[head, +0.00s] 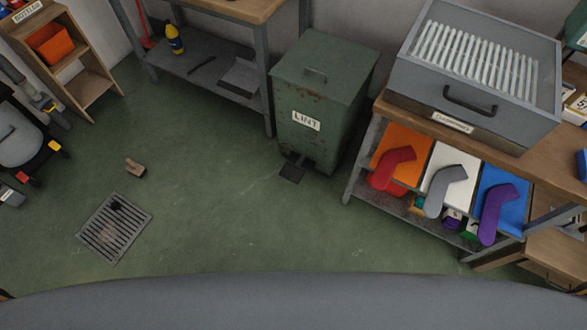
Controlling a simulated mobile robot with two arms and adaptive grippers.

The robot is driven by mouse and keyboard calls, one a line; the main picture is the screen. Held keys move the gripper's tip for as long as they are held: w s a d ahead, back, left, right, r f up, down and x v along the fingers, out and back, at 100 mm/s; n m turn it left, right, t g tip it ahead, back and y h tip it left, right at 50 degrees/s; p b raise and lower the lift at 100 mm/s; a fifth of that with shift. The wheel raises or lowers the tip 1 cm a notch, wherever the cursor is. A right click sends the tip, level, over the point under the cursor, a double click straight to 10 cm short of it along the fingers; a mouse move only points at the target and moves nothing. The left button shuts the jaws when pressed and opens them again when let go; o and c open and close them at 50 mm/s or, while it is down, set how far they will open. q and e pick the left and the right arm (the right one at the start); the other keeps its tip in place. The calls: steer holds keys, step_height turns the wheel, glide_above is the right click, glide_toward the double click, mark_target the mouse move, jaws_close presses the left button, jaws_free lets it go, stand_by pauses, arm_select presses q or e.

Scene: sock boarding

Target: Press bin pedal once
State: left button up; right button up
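A green metal bin (322,97) with a "LINT" label stands on the floor against the back wall, between two benches. Its lid is shut and has a small handle on top. The dark pedal (292,173) sticks out at the foot of the bin's front, close to the floor. Nothing touches the pedal. Neither of my grippers is clearly visible; my own body fills the bottom edge of the view.
The green floor in front of the bin is clear, with a drain grate (114,228) and a small brush-like block (135,168) to the left. A wooden shelf (90,88) stands left.

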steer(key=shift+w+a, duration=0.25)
